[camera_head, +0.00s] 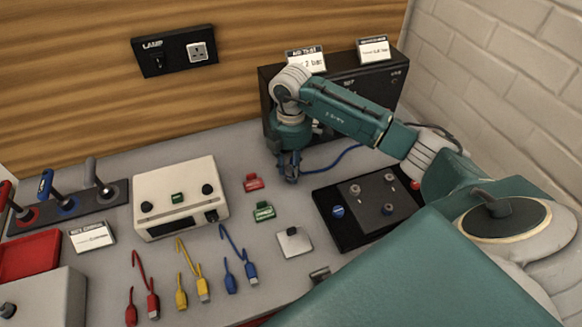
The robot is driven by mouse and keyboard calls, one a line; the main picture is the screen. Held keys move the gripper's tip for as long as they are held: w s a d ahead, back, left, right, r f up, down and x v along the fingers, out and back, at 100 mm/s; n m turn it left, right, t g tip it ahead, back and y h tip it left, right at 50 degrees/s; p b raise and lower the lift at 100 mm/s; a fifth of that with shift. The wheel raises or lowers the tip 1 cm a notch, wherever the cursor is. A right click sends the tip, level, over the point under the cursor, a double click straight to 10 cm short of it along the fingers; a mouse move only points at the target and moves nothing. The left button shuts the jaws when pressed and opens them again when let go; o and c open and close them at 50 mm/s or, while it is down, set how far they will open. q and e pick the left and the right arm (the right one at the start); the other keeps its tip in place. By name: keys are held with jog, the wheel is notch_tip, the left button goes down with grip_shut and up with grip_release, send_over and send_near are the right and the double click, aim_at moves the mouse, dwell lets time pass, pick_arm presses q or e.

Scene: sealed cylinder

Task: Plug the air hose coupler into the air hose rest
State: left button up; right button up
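A blue air hose (335,163) comes out from behind my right forearm and runs left to the fingers of my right gripper (289,176). The gripper points down just in front of the black box (267,105), low over the table. Blue shows at its fingertips, where the hose ends. The coupler is not clear there, and I cannot tell whether the fingers are closed around it. I cannot make out the air hose rest; my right wrist and forearm cover part of the box's front. My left gripper is out of view.
A black panel (325,205) with a grey plate lies right of the gripper. Left are a white device (180,180), several coloured leads and a lever rack (75,212). A brick wall (500,65) bounds the right.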

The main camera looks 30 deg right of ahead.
jog(key=shift+o, duration=0.8)
jog(key=shift+r, duration=0.25)
notch_tip(320, 180, up, 12)
jog(key=shift+f, duration=0.25)
